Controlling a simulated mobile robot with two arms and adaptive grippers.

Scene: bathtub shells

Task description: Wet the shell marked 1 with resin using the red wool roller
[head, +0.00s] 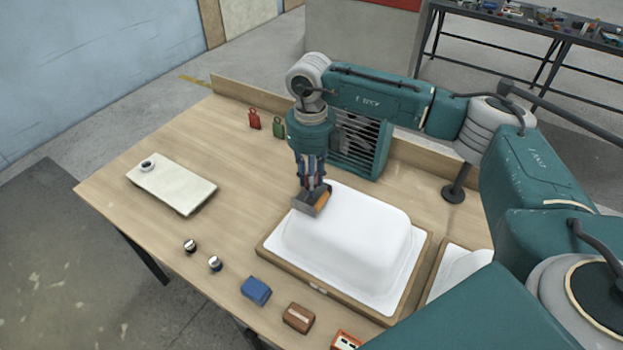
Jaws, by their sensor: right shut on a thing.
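My right gripper (312,184) points down, shut on a tool with a grey, plate-like part and an orange-brown part (321,202). I cannot tell for certain whether this is the red wool roller. The tool is at the left end of a white, upturned tub shell (350,235); I cannot tell if it touches. The shell sits in a wooden frame with a small pale tag (318,290) on its front edge, too small to read. A second white shell (463,268) at the right is partly hidden by my arm. My left gripper is out of view.
A pale board (185,190) with a small round pot (147,165) lies at left. Two small dark-and-white pieces, a blue block (256,290), a brown block (299,317) and a red-orange block (346,340) line the front. Red (254,119) and green (279,128) items stand behind.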

